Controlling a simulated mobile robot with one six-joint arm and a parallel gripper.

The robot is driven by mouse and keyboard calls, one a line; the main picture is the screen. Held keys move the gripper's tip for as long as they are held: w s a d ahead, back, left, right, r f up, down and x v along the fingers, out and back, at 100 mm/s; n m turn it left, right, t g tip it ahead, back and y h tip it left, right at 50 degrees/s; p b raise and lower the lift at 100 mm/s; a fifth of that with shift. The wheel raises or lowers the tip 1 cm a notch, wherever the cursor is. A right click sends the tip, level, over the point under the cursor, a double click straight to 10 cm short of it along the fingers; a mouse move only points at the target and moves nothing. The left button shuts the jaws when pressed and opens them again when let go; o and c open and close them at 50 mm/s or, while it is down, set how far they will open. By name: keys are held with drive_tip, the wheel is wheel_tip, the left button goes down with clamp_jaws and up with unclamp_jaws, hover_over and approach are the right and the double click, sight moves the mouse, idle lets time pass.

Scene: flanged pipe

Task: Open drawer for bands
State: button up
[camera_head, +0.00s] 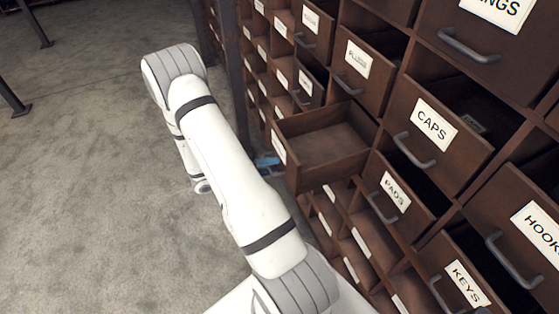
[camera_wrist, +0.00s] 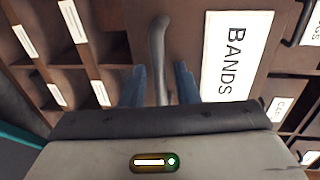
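The bands drawer, with a white "BANDS" label (camera_wrist: 228,55), fills much of the wrist view. Its grey bar handle (camera_wrist: 158,45) runs down between the two blue fingers of my gripper (camera_wrist: 162,88). The fingers stand apart with gaps beside the handle, so the gripper looks open around it. In the head view a pulled-out, empty drawer (camera_head: 328,143) stands in front of my gripper; its front label is too oblique to read. Only a bit of the blue gripper (camera_head: 268,163) shows there, beside that drawer's front, the rest hidden behind my arm.
The dark wooden cabinet holds other labelled drawers, such as caps (camera_head: 431,124), pads (camera_head: 395,192) and keys (camera_head: 467,283), several of them partly out. A dark post (camera_head: 236,80) stands close behind my arm. Grey floor (camera_head: 90,190) to the left is clear.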

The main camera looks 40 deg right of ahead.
drive_tip(key=b+v, duration=0.1)
drive_tip(key=v, duration=0.6)
drive_tip(key=shift+w+a, duration=0.15)
drive_tip(key=shift+a, duration=0.25)
drive_tip(key=shift+r, duration=0.1)
drive_tip(key=s+a+r+m+t+y, duration=0.2)
drive_tip(key=s+a+r+m+y, duration=0.2)
drive_tip(key=r+m, duration=0.4)
drive_tip(key=s+a+r+m+t+y, duration=0.3)
drive_tip(key=a+r+m+y, duration=0.3)
drive_tip(key=m, duration=0.7)
drive_tip(key=s+a+r+m+t+y, duration=0.2)
drive_tip(key=s+a+r+m+y, duration=0.3)
drive_tip(key=r+m, duration=0.5)
drive_tip(key=shift+s+a+m+t, duration=0.3)
drive_tip(key=shift+s+m+t, duration=0.15)
drive_tip(key=shift+m, duration=0.25)
